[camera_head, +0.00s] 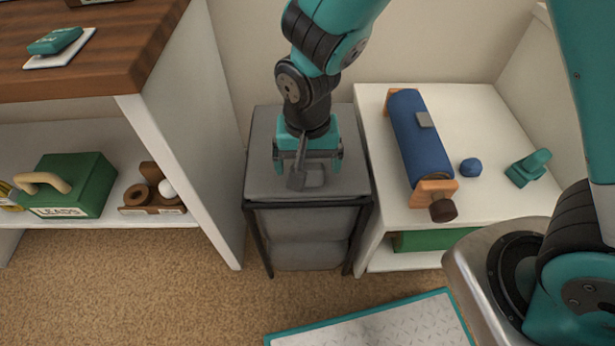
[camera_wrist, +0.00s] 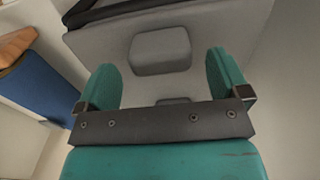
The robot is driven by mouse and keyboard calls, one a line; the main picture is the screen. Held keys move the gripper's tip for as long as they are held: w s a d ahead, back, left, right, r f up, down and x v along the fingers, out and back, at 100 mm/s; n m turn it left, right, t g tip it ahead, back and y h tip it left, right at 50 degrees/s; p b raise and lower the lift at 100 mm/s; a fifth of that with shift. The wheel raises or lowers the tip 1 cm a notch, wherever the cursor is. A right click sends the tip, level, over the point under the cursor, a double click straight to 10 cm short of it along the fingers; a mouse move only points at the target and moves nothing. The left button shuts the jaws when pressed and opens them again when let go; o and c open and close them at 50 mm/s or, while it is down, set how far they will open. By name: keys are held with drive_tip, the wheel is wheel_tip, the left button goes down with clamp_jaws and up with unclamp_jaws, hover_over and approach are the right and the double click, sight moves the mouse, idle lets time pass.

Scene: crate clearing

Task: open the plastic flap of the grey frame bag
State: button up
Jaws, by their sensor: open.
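The grey frame bag (camera_head: 262,170) stands between two white shelf units, its black frame showing along the front edge. Its grey top is flat and closed, with a raised rounded grey tab (camera_head: 314,179) on it. The tab also shows in the wrist view (camera_wrist: 160,50). My gripper (camera_head: 308,166) is above the bag's top, pointing down, with its teal fingers apart. In the wrist view, the open fingers (camera_wrist: 163,88) are empty, and the tab appears just beyond and between them. I cannot tell the height left between the fingertips and the top.
A blue roll (camera_head: 420,135) with wooden ends, a blue ball (camera_head: 471,167) and a teal object (camera_head: 528,168) lie on the right white shelf. A green box (camera_head: 68,186) sits on the left shelf. A teal-edged mat (camera_head: 380,325) lies on the carpet in front.

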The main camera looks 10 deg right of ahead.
drive_tip(key=shift+f+b, duration=0.4)
drive_tip(key=shift+f, duration=1.4)
